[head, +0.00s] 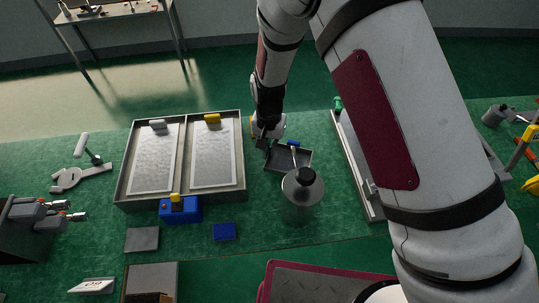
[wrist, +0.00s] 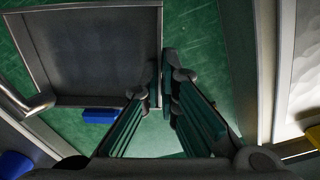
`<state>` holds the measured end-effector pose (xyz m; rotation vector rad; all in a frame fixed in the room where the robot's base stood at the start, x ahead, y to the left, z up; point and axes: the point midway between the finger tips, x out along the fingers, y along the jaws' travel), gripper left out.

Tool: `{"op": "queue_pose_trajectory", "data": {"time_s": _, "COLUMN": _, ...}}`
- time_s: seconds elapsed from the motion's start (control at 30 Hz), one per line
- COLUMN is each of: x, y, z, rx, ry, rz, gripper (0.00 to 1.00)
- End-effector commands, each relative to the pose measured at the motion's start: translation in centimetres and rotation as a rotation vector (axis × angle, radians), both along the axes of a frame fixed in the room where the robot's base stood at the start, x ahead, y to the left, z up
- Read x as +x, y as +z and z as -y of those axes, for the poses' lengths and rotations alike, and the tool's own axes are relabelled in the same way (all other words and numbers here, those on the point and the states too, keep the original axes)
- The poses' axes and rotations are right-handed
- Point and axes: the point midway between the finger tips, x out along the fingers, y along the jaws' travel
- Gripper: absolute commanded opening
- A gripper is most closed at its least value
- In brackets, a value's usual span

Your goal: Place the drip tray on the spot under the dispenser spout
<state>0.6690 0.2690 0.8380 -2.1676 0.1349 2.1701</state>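The drip tray (head: 283,160) is a small dark square tray with a raised light rim, on the green bench beside the dispenser. In the wrist view the tray (wrist: 90,50) fills the upper left. The dispenser (head: 300,201) is a grey cylinder with a dark round cap; it hides part of the tray in the head view. My gripper (head: 264,142) is at the tray's left side. In the wrist view its fingers (wrist: 161,78) are close together on either side of one tray wall. The spot under the spout cannot be made out.
A framed double panel (head: 185,160) lies left of my gripper, with a narrow green gap between. A long metal rail (head: 350,160) lies to the right. A blue piece (wrist: 100,116) sits beside the tray's edge.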

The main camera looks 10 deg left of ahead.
Motion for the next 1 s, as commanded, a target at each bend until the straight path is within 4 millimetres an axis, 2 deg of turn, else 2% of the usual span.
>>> {"op": "queue_pose_trajectory", "data": {"time_s": 0.33, "x": 0.0, "y": -3.5, "z": 0.1, "rx": -0.001, "ry": 0.000, "rz": 0.000, "gripper": 0.00}}
{"op": "queue_pose_trajectory", "data": {"time_s": 0.7, "x": 0.1, "y": -3.9, "z": 0.1, "rx": 0.000, "ry": 0.000, "rz": 0.001, "gripper": 0.00}}
{"op": "queue_pose_trajectory", "data": {"time_s": 0.8, "x": 0.0, "y": -3.8, "z": 0.1, "rx": 0.000, "ry": 0.000, "rz": 0.001, "gripper": 0.25}}
{"op": "queue_pose_trajectory", "data": {"time_s": 1.0, "x": 0.0, "y": -3.8, "z": 0.1, "rx": 0.000, "ry": 0.000, "rz": 0.001, "gripper": 0.25}}
